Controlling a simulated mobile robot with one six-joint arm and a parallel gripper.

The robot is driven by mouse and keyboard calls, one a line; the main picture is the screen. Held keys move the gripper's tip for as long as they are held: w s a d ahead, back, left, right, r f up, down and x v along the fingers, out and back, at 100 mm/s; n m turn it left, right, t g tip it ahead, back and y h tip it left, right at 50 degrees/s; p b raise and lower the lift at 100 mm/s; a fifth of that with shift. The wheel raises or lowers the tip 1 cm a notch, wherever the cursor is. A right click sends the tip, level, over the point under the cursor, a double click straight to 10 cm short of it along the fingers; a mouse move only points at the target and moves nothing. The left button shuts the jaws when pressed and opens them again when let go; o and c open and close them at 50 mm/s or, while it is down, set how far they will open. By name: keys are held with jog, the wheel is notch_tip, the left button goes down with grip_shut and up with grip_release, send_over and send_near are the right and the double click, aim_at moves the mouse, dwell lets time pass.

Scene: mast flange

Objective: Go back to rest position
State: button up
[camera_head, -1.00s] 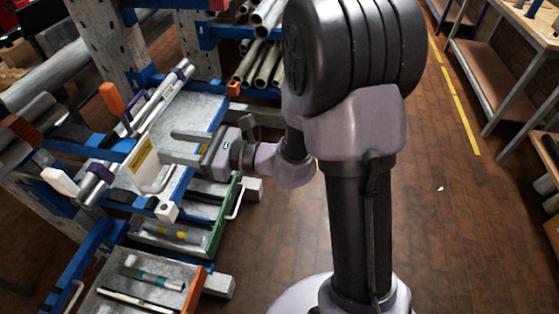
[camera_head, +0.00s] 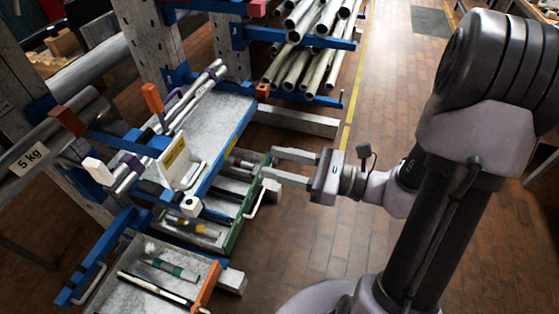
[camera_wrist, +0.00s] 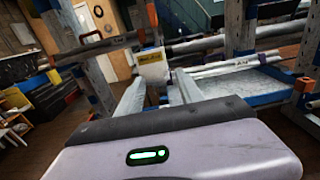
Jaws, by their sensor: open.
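My gripper (camera_head: 290,166) is open and empty in the head view. It hangs in the air to the right of the blue and grey rack, with its two fingers pointing left toward the rack's drawers. In the wrist view my open fingers (camera_wrist: 151,98) point toward a white holder with a yellow label (camera_wrist: 152,64). That white holder (camera_head: 178,163) also shows in the head view on the rack's edge, apart from the gripper.
The grey shelf (camera_head: 215,122) carries metal rods and an orange-handled tool (camera_head: 153,99). Open drawers (camera_head: 207,235) with tools jut out below. Several pipes (camera_head: 307,50) lie on the rack at the back. Brick-tiled floor (camera_head: 300,240) is free below my gripper.

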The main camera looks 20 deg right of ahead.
jog(key=s+a+n+g+h, duration=0.5)
jog(key=s+a+n+g, duration=0.5)
jog(key=s+n, duration=0.3)
jog(key=d+r+n+t+h, duration=0.4)
jog(key=d+r+n+h, duration=0.1)
jog(key=n+h, duration=0.2)
jog(key=shift+w+d+r+n+t, duration=0.3)
jog(key=shift+d+n+t, duration=0.1)
jog(key=shift+n, duration=0.2)
